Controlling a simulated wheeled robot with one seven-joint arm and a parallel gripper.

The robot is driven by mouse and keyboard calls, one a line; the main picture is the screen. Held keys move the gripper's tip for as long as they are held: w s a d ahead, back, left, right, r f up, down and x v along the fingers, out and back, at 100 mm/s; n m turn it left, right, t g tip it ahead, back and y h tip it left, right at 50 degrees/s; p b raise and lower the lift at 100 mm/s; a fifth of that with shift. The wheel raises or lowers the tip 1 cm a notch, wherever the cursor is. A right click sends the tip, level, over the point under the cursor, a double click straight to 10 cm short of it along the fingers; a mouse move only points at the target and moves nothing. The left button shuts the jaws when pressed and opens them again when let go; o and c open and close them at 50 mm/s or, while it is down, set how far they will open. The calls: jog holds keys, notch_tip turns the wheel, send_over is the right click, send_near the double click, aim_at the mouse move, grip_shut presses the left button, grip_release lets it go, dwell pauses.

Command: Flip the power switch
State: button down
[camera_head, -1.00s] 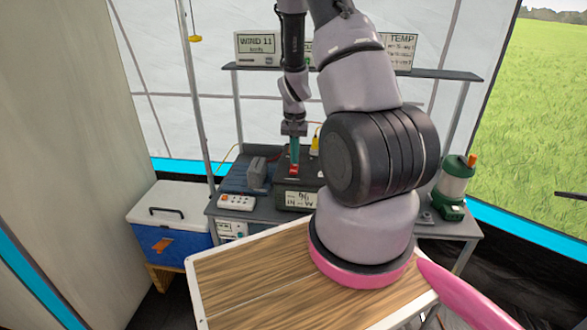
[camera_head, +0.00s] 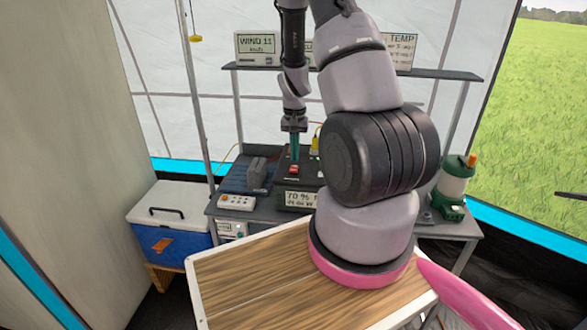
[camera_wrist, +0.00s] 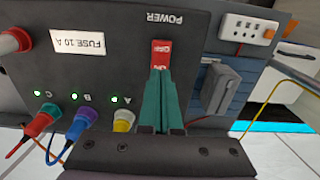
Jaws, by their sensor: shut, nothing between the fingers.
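The red power switch (camera_wrist: 160,54) sits on the dark power box (camera_wrist: 115,75), beside the word POWER, in the wrist view. Its lettering is small, and the fingers hide its lower end. Small green lights glow beside A, B and C on the box. My gripper (camera_wrist: 158,76) has its teal fingers shut together with nothing between them, tips at the switch's near end. In the head view, the switch (camera_head: 292,169) shows just below my gripper (camera_head: 295,159). The box's front display (camera_head: 299,198) shows a reading that includes 70 %.
A white outlet strip (camera_head: 236,202) and a grey block (camera_head: 257,171) lie left of the box. Coloured plugs (camera_wrist: 82,122) with cables stand in the box top. A green lantern (camera_head: 453,188) is at the right. A wooden table (camera_head: 250,285) lies in front.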

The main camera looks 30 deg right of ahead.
jog(key=shift+r, duration=2.45)
notch_tip(320, 180, up, 11)
jog(key=t, duration=0.2)
send_over(295, 166)
jog(key=a, duration=0.4)
jog(key=s+a+r+n+t+y, duration=0.1)
jog(key=s+a+r, duration=0.1)
jog(key=r, duration=0.3)
jog(key=s+a+r, duration=0.2)
jog(key=s+r, duration=0.1)
jog(key=r, duration=0.2)
jog(key=s+a+r+t, duration=0.2)
jog(key=s+r, duration=0.4)
jog(key=s, duration=0.1)
jog(key=s+a+r+n+t+y, duration=0.1)
jog(key=s+a+r+t, duration=0.1)
jog(key=s+r, duration=0.4)
jog(key=shift+s+a+r+n, duration=0.3)
jog(key=shift+s+a, duration=0.5)
jog(key=shift+s, duration=0.1)
